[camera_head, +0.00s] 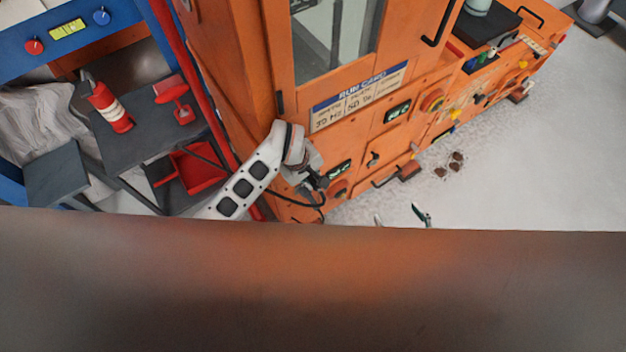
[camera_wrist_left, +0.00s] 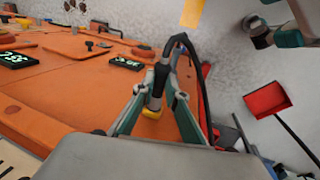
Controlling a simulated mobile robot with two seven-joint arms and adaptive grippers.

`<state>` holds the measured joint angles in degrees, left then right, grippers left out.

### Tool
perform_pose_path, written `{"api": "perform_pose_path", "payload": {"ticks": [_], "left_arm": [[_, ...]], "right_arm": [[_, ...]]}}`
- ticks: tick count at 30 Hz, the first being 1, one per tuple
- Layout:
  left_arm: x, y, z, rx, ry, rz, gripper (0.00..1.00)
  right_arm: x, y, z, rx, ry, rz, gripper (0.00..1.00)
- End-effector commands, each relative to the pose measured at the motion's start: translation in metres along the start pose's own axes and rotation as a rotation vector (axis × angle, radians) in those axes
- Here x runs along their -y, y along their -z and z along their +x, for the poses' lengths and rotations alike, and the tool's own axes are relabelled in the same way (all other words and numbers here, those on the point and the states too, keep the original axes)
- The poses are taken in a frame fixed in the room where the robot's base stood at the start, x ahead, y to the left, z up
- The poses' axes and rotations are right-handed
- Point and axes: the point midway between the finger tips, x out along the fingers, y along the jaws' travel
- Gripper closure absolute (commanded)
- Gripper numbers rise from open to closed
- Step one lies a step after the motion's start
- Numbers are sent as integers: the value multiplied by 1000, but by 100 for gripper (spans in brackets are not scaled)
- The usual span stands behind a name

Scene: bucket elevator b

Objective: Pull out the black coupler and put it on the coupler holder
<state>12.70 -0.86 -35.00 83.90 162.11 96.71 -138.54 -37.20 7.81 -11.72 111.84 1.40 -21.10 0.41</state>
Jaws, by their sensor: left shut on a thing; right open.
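The black coupler (camera_wrist_left: 157,85) stands between the fingers of my left gripper (camera_wrist_left: 158,100) in the left wrist view. A black cable (camera_wrist_left: 181,40) arches from its top and hangs down on the right. A yellow piece (camera_wrist_left: 152,113) shows at its lower end, near the orange panel; I cannot tell whether the coupler is still seated. In the head view my left gripper (camera_head: 316,182) is at the lower front of the orange machine, shut on the coupler, which is mostly hidden there. My right gripper (camera_head: 400,217) shows only two spread fingertips, apparently empty. I cannot identify the coupler holder.
The orange machine (camera_head: 352,140) fills the middle, with displays, knobs and handles. A red dustpan (camera_head: 203,171) and a dark cart (camera_head: 130,135) stand left. A brown surface blocks the lower head view. Grey floor (camera_head: 530,160) is mostly clear right, with small brown clumps (camera_head: 455,162).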

Motion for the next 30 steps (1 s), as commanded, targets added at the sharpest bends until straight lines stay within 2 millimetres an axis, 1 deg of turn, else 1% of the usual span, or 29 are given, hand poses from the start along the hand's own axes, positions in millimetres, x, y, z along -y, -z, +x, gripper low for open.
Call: {"api": "perform_pose_path", "payload": {"ticks": [4,5,6,7,16,20,23,30], "left_arm": [[0,4,0,-4,-1,1,100],[0,4,0,-4,-1,1,82],[0,4,0,-4,-1,0,72],[0,4,0,-4,-1,0,68],[0,3,0,-2,0,0,68],[0,4,-6,-4,-1,1,68],[0,4,-17,-5,-1,1,68],[0,5,-66,-8,-2,2,68]], "right_arm": [[0,0,0,0,0,0,35],[0,0,0,0,0,0,35],[0,0,0,0,0,0,35],[0,0,0,0,0,0,35],[0,0,0,0,0,-1,35],[0,0,0,1,0,-1,35],[0,0,0,0,0,-1,35],[0,0,0,0,1,0,35]]}}
